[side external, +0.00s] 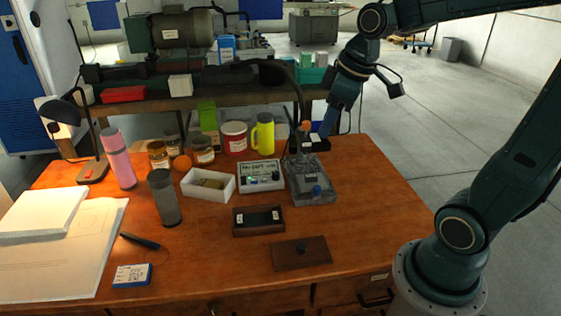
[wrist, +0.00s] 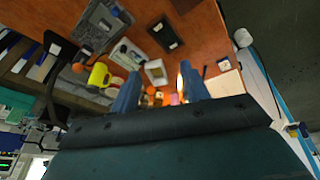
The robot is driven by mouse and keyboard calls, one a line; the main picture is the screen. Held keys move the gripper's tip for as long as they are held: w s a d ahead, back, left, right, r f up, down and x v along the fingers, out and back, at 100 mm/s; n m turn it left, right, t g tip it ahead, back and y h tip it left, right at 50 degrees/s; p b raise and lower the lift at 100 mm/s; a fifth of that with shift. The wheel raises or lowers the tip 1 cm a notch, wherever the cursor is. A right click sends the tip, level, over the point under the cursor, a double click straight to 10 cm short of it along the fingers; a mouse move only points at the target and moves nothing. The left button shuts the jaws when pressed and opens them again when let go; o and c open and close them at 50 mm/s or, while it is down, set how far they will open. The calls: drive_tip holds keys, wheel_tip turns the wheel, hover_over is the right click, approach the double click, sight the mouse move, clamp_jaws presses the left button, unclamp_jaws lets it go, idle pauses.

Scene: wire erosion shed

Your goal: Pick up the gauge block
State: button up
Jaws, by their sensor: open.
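A small open wooden case (side external: 258,231) with a dark lining stands near the middle of the table. A dark block-like shape with pale end marks shows inside it; I cannot tell for certain that this is the gauge block. The case also shows at the top of the wrist view (wrist: 166,35). My gripper (side external: 328,122) is high at the back right of the table, well away from the case. In the wrist view, its two blue fingers (wrist: 159,70) are apart with nothing held between them.
A grey device (side external: 312,182) with a blue knob and a white-faced box (side external: 261,176) stand behind the case. The table's right front is clear.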

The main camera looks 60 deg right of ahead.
drive_tip(key=w+d+f+n+y, duration=0.1)
drive_tip(key=w+d+f, duration=0.3)
drive_tip(key=d+f, duration=0.4)
drive_tip(key=w+d+f+n+y, duration=0.1)
drive_tip(key=w+d+f+n, duration=0.3)
drive_tip(key=d+f, duration=0.5)
drive_tip(key=d, duration=0.4)
drive_tip(key=shift+w+d+y, duration=0.15)
drive_tip(key=shift+d+y, duration=0.2)
drive_tip(key=shift+y, duration=0.05)
drive_tip(key=shift+f+g, duration=0.1)
drive_tip(key=shift+g, duration=0.2)
hover_over(311, 175)
drive_tip(key=s+d, duration=0.2)
drive_tip(key=shift+a+f, duration=0.2)
drive_tip(key=shift+f, duration=3.65)
drive_tip(key=shift+x, duration=2.6)
